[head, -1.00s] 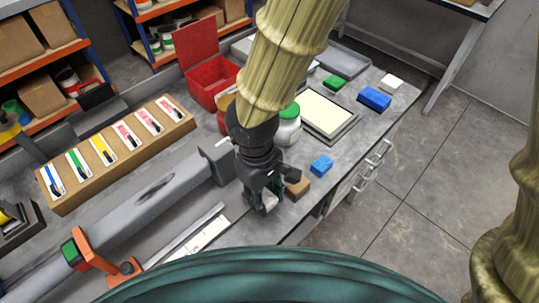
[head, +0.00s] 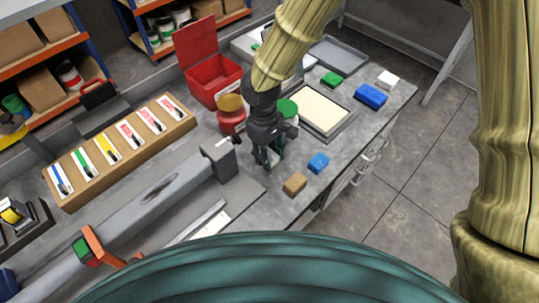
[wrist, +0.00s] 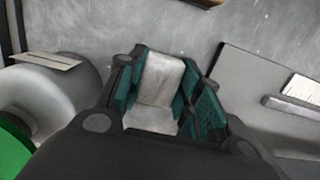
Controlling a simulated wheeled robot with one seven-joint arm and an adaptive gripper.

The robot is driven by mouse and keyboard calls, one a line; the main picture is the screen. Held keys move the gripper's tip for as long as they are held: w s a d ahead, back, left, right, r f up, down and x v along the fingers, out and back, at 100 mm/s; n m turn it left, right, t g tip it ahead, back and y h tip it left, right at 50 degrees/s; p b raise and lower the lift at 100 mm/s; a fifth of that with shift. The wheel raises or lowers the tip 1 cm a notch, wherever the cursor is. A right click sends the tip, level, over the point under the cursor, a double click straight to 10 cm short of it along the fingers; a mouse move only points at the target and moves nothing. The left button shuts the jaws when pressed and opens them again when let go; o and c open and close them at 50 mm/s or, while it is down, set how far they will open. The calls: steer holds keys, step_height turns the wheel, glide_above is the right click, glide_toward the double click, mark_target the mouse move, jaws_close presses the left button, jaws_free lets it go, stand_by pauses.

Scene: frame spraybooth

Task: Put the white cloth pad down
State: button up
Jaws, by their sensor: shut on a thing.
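My gripper (head: 268,160) hangs over the grey bench, left of the blue block and just in front of the green-lidded jar. In the wrist view, its teal-lined fingers (wrist: 162,95) are shut on the white cloth pad (wrist: 158,80), a small off-white block shape. The fingers hide the pad's sides. In the head view the fingers mostly hide the pad. I cannot tell whether the pad touches the bench.
A white jar with green lid (head: 287,108) stands close by and shows in the wrist view (wrist: 45,95). A blue block (head: 318,162) and brown block (head: 295,184) lie to the right. A framed screen (head: 322,110) lies behind. Bare bench (head: 275,205) lies in front.

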mark_target(269, 156)
steer(key=shift+w+f, duration=0.1)
steer(key=shift+f, duration=0.8)
steer(key=shift+s+f, duration=0.25)
steer(key=shift+f, duration=0.35)
steer(key=o, duration=0.7)
steer(key=shift+s, duration=0.15)
steer(key=o, duration=0.3)
steer(key=shift+f, duration=0.25)
steer(key=shift+w, duration=0.2)
steer(key=shift+r, duration=0.25)
